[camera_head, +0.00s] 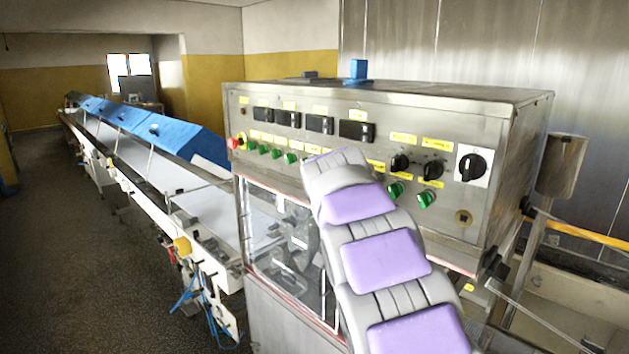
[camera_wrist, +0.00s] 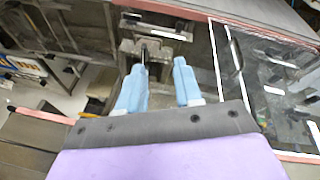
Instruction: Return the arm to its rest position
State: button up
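My arm shows in the head view as a grey and purple segmented link, reaching up in front of the steel control panel (camera_head: 290,140) of the machine. My gripper is hidden in the head view. In the wrist view my gripper (camera_wrist: 162,88) shows two light blue fingers standing apart with a clear gap between them. Nothing is held between the fingers. Beyond them is a metal bracket or fitting (camera_wrist: 155,32) on the machine, seen tilted. I cannot tell how far it is from the fingertips.
A clear window (camera_head: 285,240) with a red edge lies below the panel. A long conveyor with blue covers (camera_head: 150,128) runs to the back left. The dark floor (camera_head: 75,250) at left is open. A metal frame with a yellow bar (camera_head: 580,237) stands at right.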

jog(key=s+d+f+n+g+y+b, duration=0.1)
jog(key=s+d+f, duration=0.2)
jog(key=s, duration=0.7)
jog(key=s+d+f+n+g+b, duration=0.1)
jog(key=s+d+f, duration=0.15)
jog(key=s, duration=0.85)
jog(key=s+f+n+y+b, duration=0.1)
jog(key=s+f, duration=0.4)
jog(key=s, duration=0.6)
jog(key=s+f+n+g+y+b, duration=0.1)
jog(key=s+f+n, duration=0.1)
jog(key=s+f, duration=0.4)
jog(key=s, duration=0.4)
jog(key=shift+s+a+g, duration=0.3)
jog(key=shift+s, duration=0.05)
jog(key=shift+o, duration=0.3)
